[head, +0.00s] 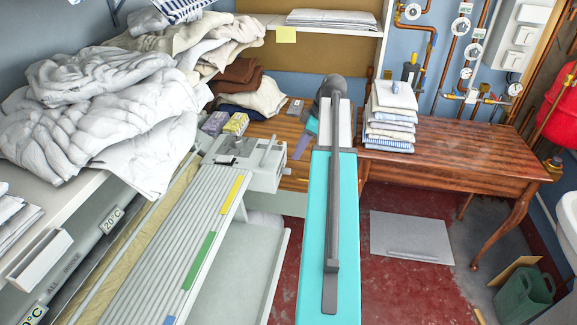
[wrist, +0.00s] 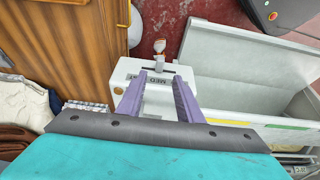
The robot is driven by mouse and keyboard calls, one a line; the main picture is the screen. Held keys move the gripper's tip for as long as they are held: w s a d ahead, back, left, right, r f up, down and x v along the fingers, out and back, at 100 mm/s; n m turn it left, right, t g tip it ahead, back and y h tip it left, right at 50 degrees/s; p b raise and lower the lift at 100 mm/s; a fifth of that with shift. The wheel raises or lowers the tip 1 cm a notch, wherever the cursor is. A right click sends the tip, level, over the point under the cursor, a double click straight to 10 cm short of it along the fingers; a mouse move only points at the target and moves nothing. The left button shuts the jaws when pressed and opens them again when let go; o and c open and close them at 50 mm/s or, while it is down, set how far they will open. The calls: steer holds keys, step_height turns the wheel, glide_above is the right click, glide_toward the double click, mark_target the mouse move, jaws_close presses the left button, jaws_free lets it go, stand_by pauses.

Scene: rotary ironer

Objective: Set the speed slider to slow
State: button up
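The ironer's pale end housing (head: 252,163) stands left of my arm in the head view. In the wrist view the housing (wrist: 156,101) lies below my gripper. A slider (wrist: 159,62) with a pale, brownish-marked knob stands up at a dark slot in its top, near the middle of the slot. A small label beside it seems to read "MED", upside down. My gripper (wrist: 161,76) is open, its two purple fingers apart and empty. The slider shows between and just beyond the fingertips; contact cannot be made out. In the head view my arm hides much of the gripper.
The slatted ironer bed (head: 185,245) runs toward the front left, with a pale trough (head: 238,270) beside it. White laundry (head: 105,110) is heaped at the left. A wooden table (head: 455,150) bears a folded stack (head: 390,118). The red floor right of my arm is mostly clear.

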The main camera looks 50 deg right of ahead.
mark_target(288, 169)
steer(key=shift+p+x, duration=0.65)
steer(key=shift+x, duration=3.9)
steer(key=shift+s, duration=0.15)
steer(key=shift+c, duration=0.2)
jaws_close()
